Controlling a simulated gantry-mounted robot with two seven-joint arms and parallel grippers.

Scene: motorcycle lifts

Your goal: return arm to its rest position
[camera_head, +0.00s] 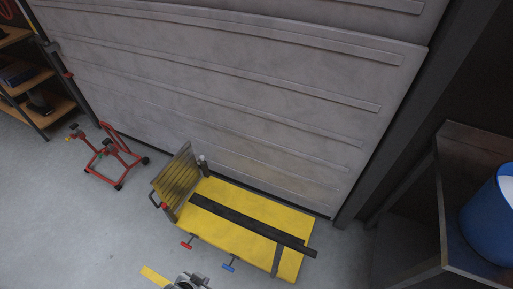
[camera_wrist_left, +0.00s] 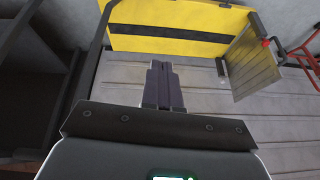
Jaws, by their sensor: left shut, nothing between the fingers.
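My left gripper (camera_wrist_left: 162,70) shows in the left wrist view with its two dark fingers together and nothing between them. Beyond its tips in that view is a yellow motorcycle lift (camera_wrist_left: 190,20) with a black strip and a tilted end plate (camera_wrist_left: 251,62), seen upside down. The fingers look clear of both. In the head view the yellow lift (camera_head: 227,228) stands in front of the grey door. A small grey mechanical part shows at the bottom edge there; most of it is cut off. My right gripper is in neither view.
A grey ribbed door (camera_head: 230,90) fills the back. A red wheeled stand (camera_head: 112,155) is left of the lift. Shelves (camera_head: 25,85) stand at far left. A blue bucket (camera_head: 490,220) sits on a metal bench (camera_head: 455,235) at right. Floor at lower left is clear.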

